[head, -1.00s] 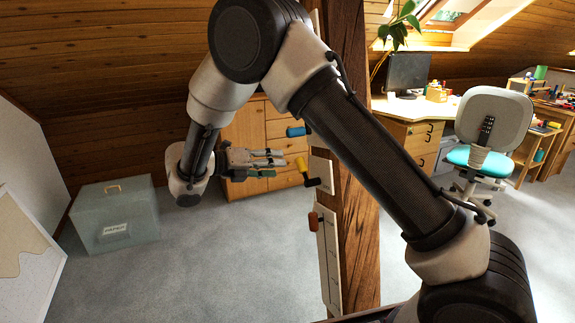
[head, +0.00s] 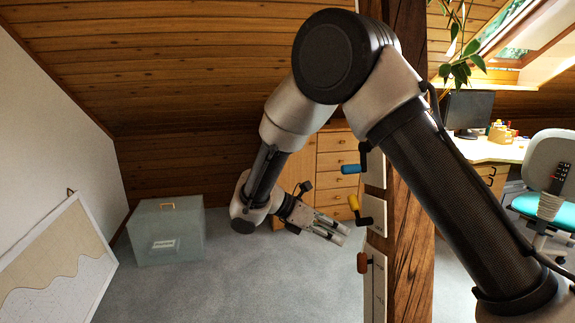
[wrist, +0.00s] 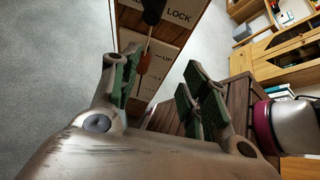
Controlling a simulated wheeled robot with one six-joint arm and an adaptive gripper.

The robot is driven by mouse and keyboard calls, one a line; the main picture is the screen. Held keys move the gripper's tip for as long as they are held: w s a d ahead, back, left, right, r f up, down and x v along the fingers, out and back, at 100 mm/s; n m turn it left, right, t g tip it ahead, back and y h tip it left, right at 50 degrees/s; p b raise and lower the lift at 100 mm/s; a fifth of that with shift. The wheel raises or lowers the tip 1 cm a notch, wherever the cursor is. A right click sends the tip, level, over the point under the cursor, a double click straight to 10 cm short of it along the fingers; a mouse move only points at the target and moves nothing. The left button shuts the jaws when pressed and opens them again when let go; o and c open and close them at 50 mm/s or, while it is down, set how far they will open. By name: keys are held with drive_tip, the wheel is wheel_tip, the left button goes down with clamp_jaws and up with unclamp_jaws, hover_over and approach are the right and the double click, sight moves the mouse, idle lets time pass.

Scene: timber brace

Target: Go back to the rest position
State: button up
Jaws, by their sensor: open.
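My gripper (head: 338,232) is open and empty in the head view, tilted down to the right. In the wrist view my open fingers (wrist: 160,85) frame the lower plates.
A grey-blue box (head: 165,232) stands on the carpet at the left, near a leaning framed map (head: 55,265). A wooden drawer cabinet (head: 335,160) is behind the gripper. A desk (head: 500,150) and chair (head: 550,170) are at the right. The carpet at lower middle is clear.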

drive_tip(key=s+d+r+m+t+y, duration=0.1)
drive_tip(key=s+d+r+m+y, duration=0.4)
drive_tip(key=s+d+r+m, duration=0.4)
drive_tip(key=s+d+r+m+t+y, duration=0.2)
drive_tip(key=s+d+r+m+y, duration=0.4)
drive_tip(key=s+d+m, duration=0.8)
wheel_tip(320, 180, up, 3)
drive_tip(key=shift+d+f, duration=0.1)
drive_tip(key=shift+d, duration=0.4)
